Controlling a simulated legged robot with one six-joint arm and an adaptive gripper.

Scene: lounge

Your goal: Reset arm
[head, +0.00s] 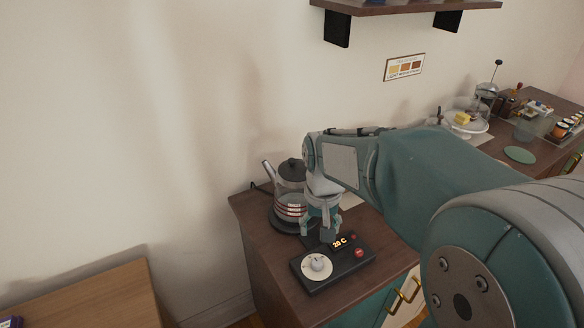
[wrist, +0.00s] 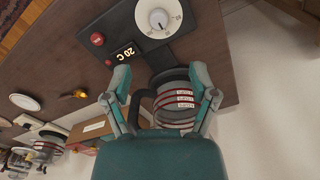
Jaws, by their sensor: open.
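My gripper (head: 322,222) hangs over the corner of a dark wooden cabinet top, between a kettle and a control box. In the wrist view my gripper (wrist: 160,88) has its two teal fingers spread apart with nothing held between them. The glass kettle (head: 289,190) has a dark lid and red-and-white bands, and stands behind the gripper, partly hidden by it. In the wrist view the kettle (wrist: 176,103) shows between and beyond the fingers; I cannot tell whether they touch it. The black control box (head: 335,265) has a white dial, red buttons and a "20 C" display.
A wall shelf (head: 400,6) is above. A wooden table (head: 90,298) stands at the lower left, with a gap before the cabinet (head: 262,240). On the right are a glass dome (head: 462,118), a French press (head: 487,95) and a green disc (head: 519,155). The left wall is bare.

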